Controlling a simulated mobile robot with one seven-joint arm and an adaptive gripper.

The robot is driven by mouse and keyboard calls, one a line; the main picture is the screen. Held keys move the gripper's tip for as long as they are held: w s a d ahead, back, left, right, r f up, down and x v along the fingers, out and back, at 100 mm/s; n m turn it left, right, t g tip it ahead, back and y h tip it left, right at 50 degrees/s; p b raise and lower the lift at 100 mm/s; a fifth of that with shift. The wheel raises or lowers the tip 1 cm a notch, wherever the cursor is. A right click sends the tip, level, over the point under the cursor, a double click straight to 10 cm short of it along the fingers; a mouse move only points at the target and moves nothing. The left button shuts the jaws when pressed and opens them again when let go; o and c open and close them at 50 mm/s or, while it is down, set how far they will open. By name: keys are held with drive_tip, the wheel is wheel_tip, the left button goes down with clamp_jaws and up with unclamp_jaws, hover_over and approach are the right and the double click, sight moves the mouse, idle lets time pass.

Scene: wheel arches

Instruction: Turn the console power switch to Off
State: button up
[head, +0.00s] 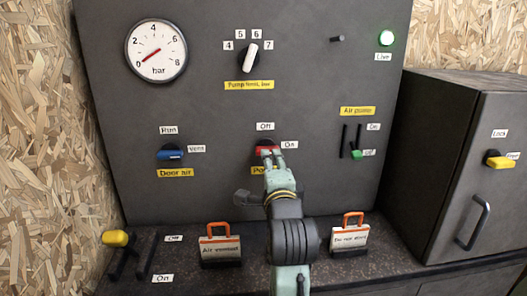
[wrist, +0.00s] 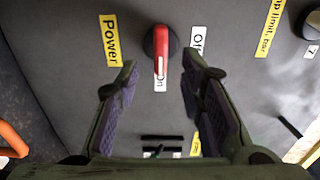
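The power switch (head: 265,150) is a red-handled rotary knob on the dark console panel. Its handle points right at the "On" label (head: 289,145); the "Off" label (head: 265,126) is above it. In the wrist view, the red handle (wrist: 161,50) points down at "On", with "Off" (wrist: 197,40) to the right and a yellow "Power" label (wrist: 110,40) to the left. My gripper (head: 272,160) is close in front of the switch and partly covers it and the label below. In the wrist view, my gripper (wrist: 160,64) is open and empty, its fingers either side of the handle.
A blue "Door air" switch (head: 170,154) is to the left, and a green-tipped air lever (head: 355,153) to the right. Two orange-handled tags (head: 220,249) (head: 350,238) stand on the ledge. A yellow-knobbed lever (head: 117,239) is at lower left, and a cabinet (head: 440,150) at right.

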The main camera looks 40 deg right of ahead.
drive_tip(key=p+x, duration=0.1)
drive_tip(key=x, duration=0.6)
drive_tip(key=shift+a, duration=0.1)
drive_tip(key=shift+c, duration=0.5)
clamp_jaws()
